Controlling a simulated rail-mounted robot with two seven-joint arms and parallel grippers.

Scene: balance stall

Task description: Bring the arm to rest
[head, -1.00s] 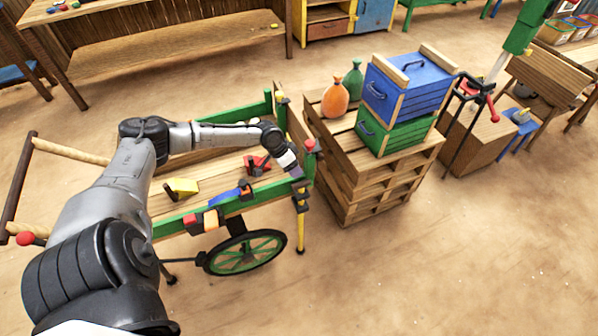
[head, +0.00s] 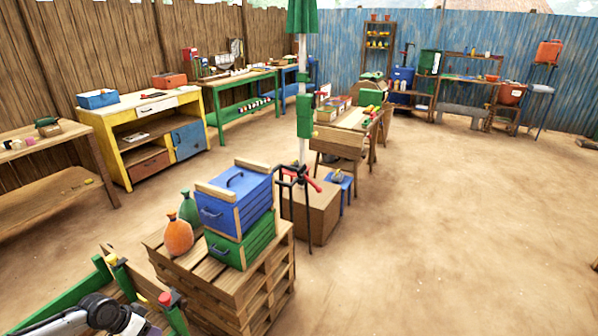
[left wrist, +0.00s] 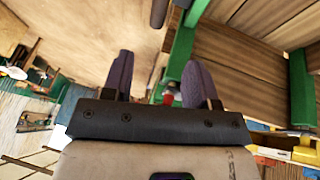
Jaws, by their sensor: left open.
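My left arm shows only in part at the bottom left corner of the head view, over the green-railed cart (head: 75,290). Its gripper is not clearly visible there. In the left wrist view my left gripper (left wrist: 160,78) has its two dark purple fingers wide apart, with nothing held between them. A green rail (left wrist: 182,45) and wooden slats (left wrist: 245,65) of the cart lie close beyond and to the right of the fingers. A small red knob (left wrist: 169,98) shows between the fingers. My right gripper is in neither view.
Open sandy ground (head: 450,230) lies to the right.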

